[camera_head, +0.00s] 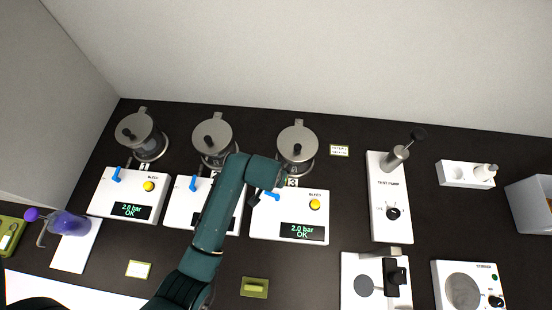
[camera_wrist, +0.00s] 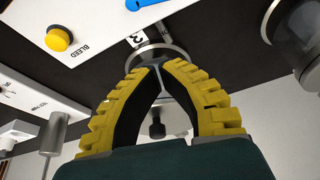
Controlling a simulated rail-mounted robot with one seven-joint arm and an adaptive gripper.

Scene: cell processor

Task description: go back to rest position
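My gripper (camera_head: 257,197) is at the end of my teal arm, which reaches up from the bottom of the head view. It is above the counter, just left of the third white station (camera_head: 268,228) and in front of the pots. In the wrist view its yellow and black fingers (camera_wrist: 157,70) lean toward each other, their tips close together. A grey metal shape shows at the tips. I cannot tell whether the fingers touch or are apart, or whether anything is between them. The number 3 tag (camera_wrist: 137,38) is just beyond the fingertips in that view.
Three metal pots (camera_head: 142,135) stand behind the white stations along the back. A test pump (camera_head: 388,195), a small white holder (camera_head: 452,174) and a white device (camera_head: 467,285) stand on the right. A purple flask (camera_head: 72,224) is on the left. Dark counter is bare around the green-yellow block (camera_head: 254,288).

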